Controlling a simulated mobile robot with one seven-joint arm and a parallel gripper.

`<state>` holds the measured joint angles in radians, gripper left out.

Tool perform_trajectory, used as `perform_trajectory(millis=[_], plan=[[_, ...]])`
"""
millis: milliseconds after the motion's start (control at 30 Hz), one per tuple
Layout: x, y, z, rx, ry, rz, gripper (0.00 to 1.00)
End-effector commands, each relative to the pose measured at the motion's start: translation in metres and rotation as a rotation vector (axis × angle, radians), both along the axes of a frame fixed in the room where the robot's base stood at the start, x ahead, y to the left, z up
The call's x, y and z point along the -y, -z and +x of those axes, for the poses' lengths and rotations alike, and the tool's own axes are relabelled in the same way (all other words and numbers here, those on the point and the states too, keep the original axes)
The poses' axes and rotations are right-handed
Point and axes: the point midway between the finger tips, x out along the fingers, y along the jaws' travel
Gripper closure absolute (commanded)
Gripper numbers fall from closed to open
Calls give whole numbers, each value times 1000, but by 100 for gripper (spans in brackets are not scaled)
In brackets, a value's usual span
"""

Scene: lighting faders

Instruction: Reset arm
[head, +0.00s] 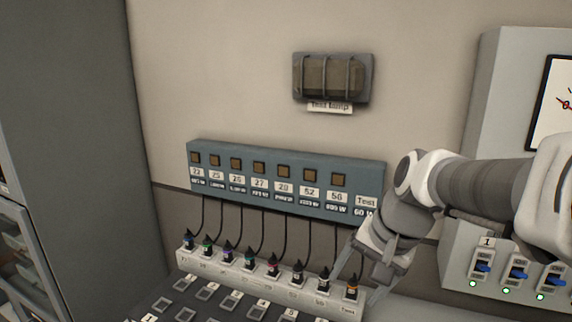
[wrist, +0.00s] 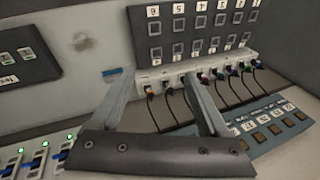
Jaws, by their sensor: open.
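My gripper (head: 355,280) is open, pointing down near the right end of a white socket strip (head: 250,283). In the wrist view its two fingers (wrist: 158,78) are spread with nothing held between them. An orange-marked plug (head: 352,288), at the position labelled Test, appears between the fingers; I cannot tell how far below them it is. It also shows in the wrist view (wrist: 149,90). My arm reaches in from the right of the head view.
Several plugs with black cables run up to a blue labelled panel (head: 285,204). An unlit test lamp (head: 331,77) is on the wall above. Blue switches (head: 483,267) with green lights are on a grey cabinet at right. Square buttons (head: 208,290) sit in front of the strip.

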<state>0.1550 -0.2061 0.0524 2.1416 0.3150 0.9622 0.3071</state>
Motion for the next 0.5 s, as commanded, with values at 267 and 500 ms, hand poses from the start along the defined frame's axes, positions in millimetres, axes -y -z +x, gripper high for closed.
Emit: perform_trajectory(millis=[267, 500], plan=[[6, -10, -67, 136, -232, -206, 21], [17, -6, -110, 226, -398, -358, 21]])
